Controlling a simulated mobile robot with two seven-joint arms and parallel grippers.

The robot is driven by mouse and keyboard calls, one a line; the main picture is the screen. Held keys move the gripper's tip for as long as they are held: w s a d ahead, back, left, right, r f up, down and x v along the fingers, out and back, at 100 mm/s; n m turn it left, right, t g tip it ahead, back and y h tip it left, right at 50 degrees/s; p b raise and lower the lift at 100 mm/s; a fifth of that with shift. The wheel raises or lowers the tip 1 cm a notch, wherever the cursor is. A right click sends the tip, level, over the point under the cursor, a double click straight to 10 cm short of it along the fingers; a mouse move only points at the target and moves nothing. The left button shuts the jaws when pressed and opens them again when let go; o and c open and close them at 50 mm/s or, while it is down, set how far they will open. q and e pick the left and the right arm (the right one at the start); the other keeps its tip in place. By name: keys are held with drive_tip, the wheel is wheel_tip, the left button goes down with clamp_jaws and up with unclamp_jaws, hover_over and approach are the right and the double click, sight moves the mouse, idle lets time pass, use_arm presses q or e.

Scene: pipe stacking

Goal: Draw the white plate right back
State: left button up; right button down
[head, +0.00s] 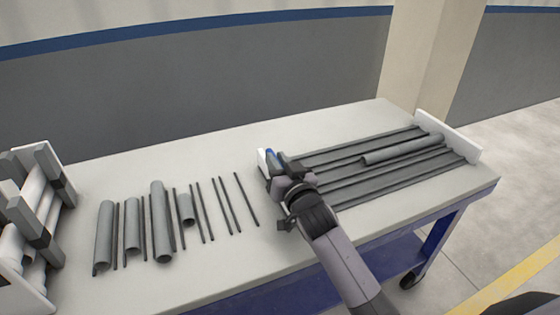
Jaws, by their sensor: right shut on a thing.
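A white plate (262,162) stands upright at the left end of the dark grooved rack (340,178). My right gripper (274,157) is at this plate and shut on it; the gripper and wrist hide most of the plate. A second white plate (462,142) stands at the rack's right end, apart from my gripper. A grey pipe (402,149) lies in the rack toward its right end. My left gripper is not in view.
Several grey pipes (160,220) and thin dark rods (226,206) lie on the table (200,155) left of my gripper. A white and grey holder (40,215) with pipes stands at the far left. The table behind the rack is clear.

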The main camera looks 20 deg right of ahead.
drive_tip(key=shift+a+r, duration=0.1)
drive_tip(key=shift+a, duration=0.35)
drive_tip(key=c, duration=1.1)
unclamp_jaws()
drive_tip(key=shift+a, duration=0.1)
drive_tip(key=shift+s+d, duration=0.25)
drive_tip(key=shift+s, duration=0.3)
drive_tip(key=shift+s+d+p, duration=0.15)
drive_tip(key=shift+s+p, duration=0.3)
drive_tip(key=shift+s, duration=2.6)
